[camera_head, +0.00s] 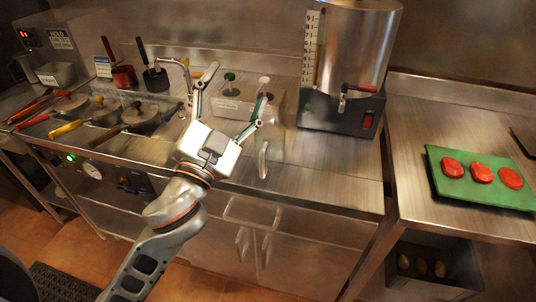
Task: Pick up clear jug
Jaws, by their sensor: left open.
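What looks like the clear jug stands on the steel counter just right of my left gripper. It is hard to make out, and its pale handle (263,159) faces the counter's front. My left gripper (236,87) reaches in from the lower left with its two fingers spread wide and nothing seen between them. Its right finger overlaps the area of the jug's upper part in the picture. I cannot tell whether they touch. My right gripper is not in view.
A steel box with pump tops (231,104) is behind the gripper. A large steel dispenser (352,45) stands to the right. Pans with coloured handles (95,110) fill the left counter. A green board (450,188) holds three red pieces at right. The counter front is clear.

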